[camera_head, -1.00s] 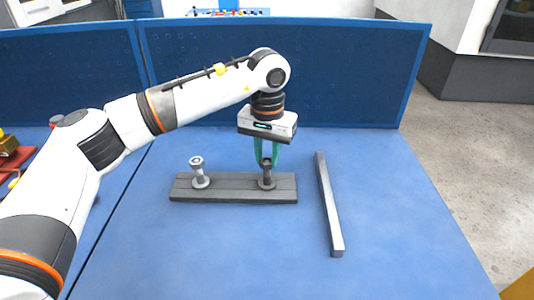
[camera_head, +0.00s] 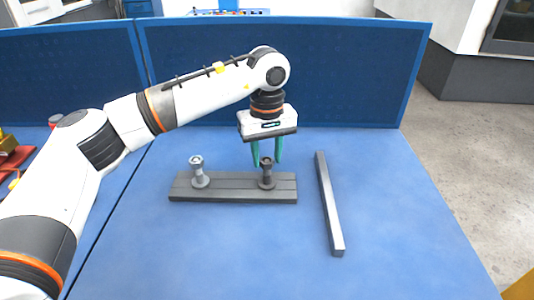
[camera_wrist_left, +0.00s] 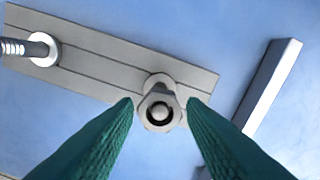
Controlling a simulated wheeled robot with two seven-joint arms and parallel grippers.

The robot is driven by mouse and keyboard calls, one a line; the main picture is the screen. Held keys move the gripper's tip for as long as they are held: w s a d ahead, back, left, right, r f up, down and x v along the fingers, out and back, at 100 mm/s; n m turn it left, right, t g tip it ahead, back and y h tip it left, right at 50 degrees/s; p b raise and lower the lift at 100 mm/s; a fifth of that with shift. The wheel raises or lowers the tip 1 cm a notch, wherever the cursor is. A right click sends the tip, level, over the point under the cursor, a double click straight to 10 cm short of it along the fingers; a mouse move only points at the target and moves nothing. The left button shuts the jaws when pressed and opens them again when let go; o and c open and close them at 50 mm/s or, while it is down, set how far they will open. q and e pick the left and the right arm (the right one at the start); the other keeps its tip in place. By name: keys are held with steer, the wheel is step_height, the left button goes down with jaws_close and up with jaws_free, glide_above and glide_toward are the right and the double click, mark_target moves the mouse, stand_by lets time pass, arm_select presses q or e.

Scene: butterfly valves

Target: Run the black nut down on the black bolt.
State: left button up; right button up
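The black bolt (camera_head: 267,178) stands upright near the right end of a dark grey base plate (camera_head: 232,194). The black nut (camera_head: 267,161) sits at the bolt's top. In the left wrist view the nut (camera_wrist_left: 160,111) shows from above around the bolt end, between the green fingertips. My left gripper (camera_head: 267,163) points down at the nut with its fingers apart. In the wrist view a gap shows on each side of the nut, so the gripper (camera_wrist_left: 160,106) is open and not touching it. My right gripper is not in view.
A lighter grey bolt with a nut (camera_head: 198,172) stands at the plate's left end. A long grey bar (camera_head: 329,205) lies on the blue table to the right. A blue panel (camera_head: 340,70) rises behind. The table's front is clear.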

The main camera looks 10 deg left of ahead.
arm_select(q)
steer(key=n, duration=0.4)
steer(key=shift+n, duration=0.3)
steer(key=n, duration=1.1)
steer(key=shift+n+b, duration=0.3)
steer(key=shift+b, duration=0.1)
steer(key=shift+c, duration=0.6)
